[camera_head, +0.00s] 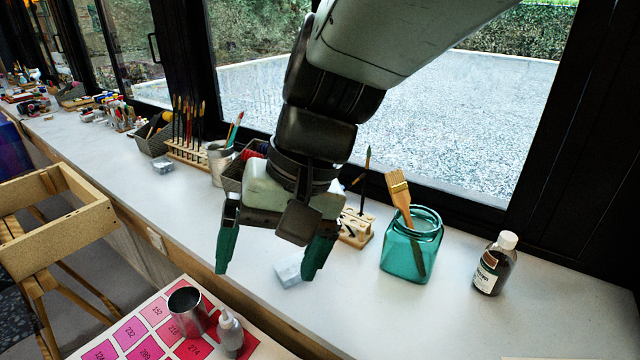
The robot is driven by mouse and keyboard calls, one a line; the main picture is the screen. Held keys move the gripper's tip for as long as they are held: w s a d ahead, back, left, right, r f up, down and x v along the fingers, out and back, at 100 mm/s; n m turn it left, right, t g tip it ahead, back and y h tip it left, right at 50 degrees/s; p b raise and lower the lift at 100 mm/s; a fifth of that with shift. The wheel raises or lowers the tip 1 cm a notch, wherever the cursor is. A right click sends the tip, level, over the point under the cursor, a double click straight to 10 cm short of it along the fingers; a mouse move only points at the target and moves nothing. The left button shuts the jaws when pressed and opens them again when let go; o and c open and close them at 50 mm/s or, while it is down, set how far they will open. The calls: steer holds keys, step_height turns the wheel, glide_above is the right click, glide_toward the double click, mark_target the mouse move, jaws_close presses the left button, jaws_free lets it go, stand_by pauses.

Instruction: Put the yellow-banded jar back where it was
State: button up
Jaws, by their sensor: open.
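My gripper (266,268) hangs over the pale counter in the middle of the view, fingers pointing down. It is open, with nothing visible held between its teal fingers. I cannot make out a yellow band on any jar. A teal glass jar (405,255) stands upright to the right of my gripper, with a wide brush in it. A brown bottle (493,266) with a white cap and a pale label stands farther right. My arm and gripper hide part of the counter behind them.
A pale block (286,273) lies near my right finger. A wooden holder (356,228) stands behind. A metal cup (187,312) and small squeeze bottle (230,334) stand on a pink colour chart (133,332) at the front. Brush racks (188,153) line the window. Counter at front right is clear.

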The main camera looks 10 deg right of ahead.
steer(key=s+d+r+t+h, duration=0.4)
steer(key=d+r+t, duration=0.1)
steer(key=d, duration=0.5)
steer(key=shift+d+r+t, duration=0.3)
steer(key=shift+r, duration=0.45)
